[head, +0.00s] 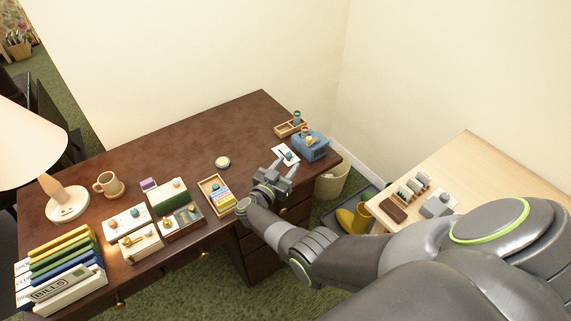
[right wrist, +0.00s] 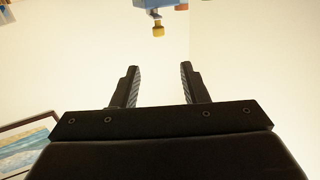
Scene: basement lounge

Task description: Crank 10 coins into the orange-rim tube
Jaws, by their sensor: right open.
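A blue coin machine (head: 311,148) stands at the right end of the dark desk, with small yellow and orange parts on top. In the right wrist view the machine (right wrist: 168,4) is cut off by the top edge, with a yellow crank knob (right wrist: 158,29) hanging below it and a bit of orange at its right. I cannot tell for sure which tube has the orange rim. My right gripper (head: 285,169) is open and empty, in front of the machine and apart from it. Its two fingers (right wrist: 158,70) show with nothing between them. My left gripper is not in view.
A wooden tray (head: 287,130) with a green-topped item sits behind the machine. A white card (head: 286,155) lies left of it. The desk's back middle is clear.

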